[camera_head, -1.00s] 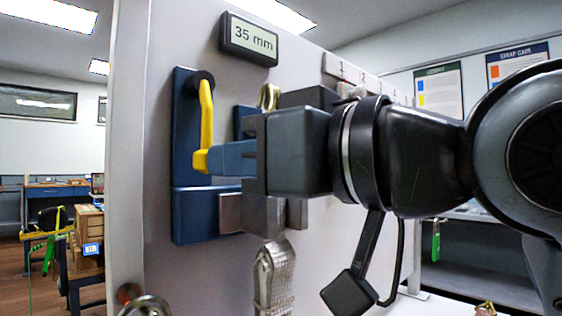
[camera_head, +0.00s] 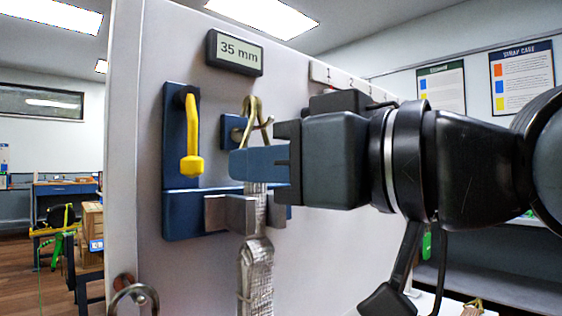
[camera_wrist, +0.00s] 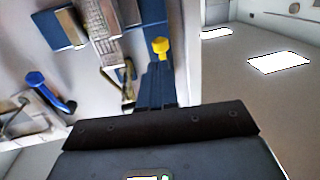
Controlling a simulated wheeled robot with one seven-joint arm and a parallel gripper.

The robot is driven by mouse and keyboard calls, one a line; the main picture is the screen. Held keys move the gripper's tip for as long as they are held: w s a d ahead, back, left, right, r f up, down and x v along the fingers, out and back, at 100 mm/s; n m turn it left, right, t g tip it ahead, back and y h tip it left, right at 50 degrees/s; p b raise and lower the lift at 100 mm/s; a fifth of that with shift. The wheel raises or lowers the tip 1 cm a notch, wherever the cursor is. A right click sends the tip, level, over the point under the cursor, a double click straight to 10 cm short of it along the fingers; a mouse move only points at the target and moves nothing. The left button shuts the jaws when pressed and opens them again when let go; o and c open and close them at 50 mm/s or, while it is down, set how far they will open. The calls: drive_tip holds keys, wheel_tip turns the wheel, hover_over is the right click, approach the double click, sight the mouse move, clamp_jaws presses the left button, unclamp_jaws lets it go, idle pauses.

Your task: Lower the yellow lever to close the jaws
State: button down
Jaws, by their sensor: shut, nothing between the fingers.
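The yellow lever (camera_head: 192,125) hangs down from its dark pivot on a blue wall bracket (camera_head: 173,150), with its knob at the lower end. Its yellow knob also shows in the wrist view (camera_wrist: 160,48), just past my fingertips. My gripper (camera_head: 233,163) has blue fingers, which are shut and empty. In the head view they end to the right of the knob, with a gap between. The grey metal jaws (camera_head: 216,212) sit at the bracket's foot, below the lever. A woven grey strap (camera_head: 257,255) hangs by them; my fingers hide part of it, so I cannot tell how tightly they hold it.
A brass hook (camera_head: 257,112) is on the panel (camera_head: 150,60) behind my fingers. A display (camera_head: 235,52) above reads 35 mm. A numbered strip (camera_head: 335,77) is to the right. A metal ring (camera_head: 135,298) is at the panel's lower left.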

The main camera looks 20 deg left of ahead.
drive_tip(key=v, duration=0.8)
drive_tip(key=shift+r, duration=0.2)
drive_tip(key=shift+w, duration=0.1)
drive_tip(key=w+d+f+m+t+h+p, duration=0.2)
drive_tip(key=w+d+f+m+t+h, duration=0.1)
drive_tip(key=d+f+m+t, duration=0.45)
drive_tip(key=w+d+f+m+t+h+p, duration=0.2)
drive_tip(key=w+d+f+m+t+h, duration=0.15)
drive_tip(key=f+m+t, duration=0.4)
drive_tip(key=s+d+f+m+g+h+p, duration=0.1)
drive_tip(key=s+d+f+m+h, duration=0.2)
drive_tip(key=f, duration=0.4)
drive_tip(key=s+d+f+m+h+p, duration=0.1)
drive_tip(key=s+d+f+h, duration=0.2)
drive_tip(key=s+d+f, duration=0.3)
drive_tip(key=s+d+f+n+g+h+p, duration=0.1)
drive_tip(key=s+d, duration=0.3)
drive_tip(key=s, duration=0.7)
drive_tip(key=s+d+f+n+g+h+p, duration=0.2)
drive_tip(key=s+d+f+h, duration=0.1)
drive_tip(key=s, duration=0.9)
drive_tip(key=shift+s+d+f+n+h+p, duration=0.2)
drive_tip(key=shift+d+f+n+h+p, duration=0.2)
drive_tip(key=shift+d, duration=0.55)
